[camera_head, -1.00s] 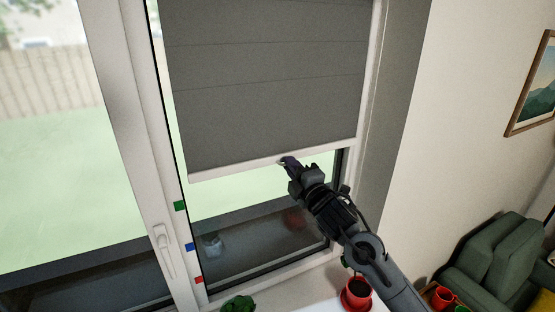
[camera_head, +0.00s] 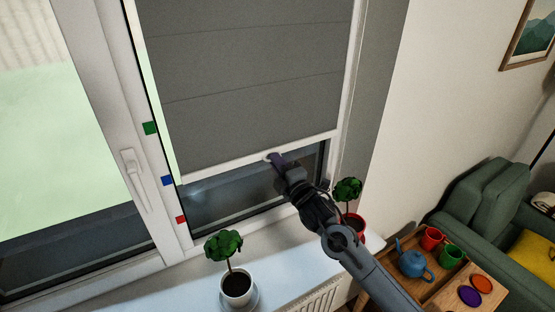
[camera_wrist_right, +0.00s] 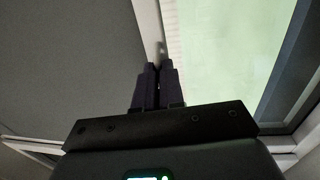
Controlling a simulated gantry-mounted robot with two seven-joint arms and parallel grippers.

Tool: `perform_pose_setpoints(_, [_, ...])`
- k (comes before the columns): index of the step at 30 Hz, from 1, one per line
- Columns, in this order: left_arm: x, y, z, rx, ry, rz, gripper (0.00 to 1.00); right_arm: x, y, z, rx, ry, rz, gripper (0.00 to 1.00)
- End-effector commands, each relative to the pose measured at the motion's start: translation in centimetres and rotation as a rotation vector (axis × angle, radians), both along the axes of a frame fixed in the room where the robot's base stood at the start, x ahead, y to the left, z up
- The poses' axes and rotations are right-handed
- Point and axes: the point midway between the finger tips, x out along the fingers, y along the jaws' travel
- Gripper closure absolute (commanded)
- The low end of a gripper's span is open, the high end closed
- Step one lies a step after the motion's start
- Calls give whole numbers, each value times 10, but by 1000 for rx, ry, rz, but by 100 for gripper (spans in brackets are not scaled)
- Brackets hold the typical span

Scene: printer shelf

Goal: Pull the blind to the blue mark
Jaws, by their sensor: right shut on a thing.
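The grey blind (camera_head: 250,75) hangs over the window pane, with a white bar (camera_head: 225,168) along its lower edge. The bar's left end is about level with the blue mark (camera_head: 167,181) on the window frame. A green mark (camera_head: 150,128) is above it and a red mark (camera_head: 181,219) below. My right gripper (camera_head: 273,158) is shut on the bar near its middle. In the right wrist view, the gripper's dark fingers (camera_wrist_right: 158,76) are together at the white bar (camera_wrist_right: 147,25); the exact contact is partly hidden by the fingers. My left gripper is not in view.
A potted plant (camera_head: 236,285) stands on the white sill (camera_head: 180,285), and another plant (camera_head: 348,190) in a red pot stands behind my right arm. A window handle (camera_head: 132,175) is at left. A wooden tray (camera_head: 425,290) with a blue teapot (camera_head: 415,263) and cups is at lower right.

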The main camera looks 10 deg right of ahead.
Motion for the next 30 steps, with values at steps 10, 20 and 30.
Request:
perform_pose_setpoints(10, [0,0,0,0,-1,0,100,0,0,-2,-1,2,-1,100])
perform_pose_setpoints(20, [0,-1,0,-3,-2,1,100,0,0,-1,0,1,0,66])
perform_pose_setpoints(30, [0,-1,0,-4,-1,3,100,-10,-6,-3,0,1,-1,66])
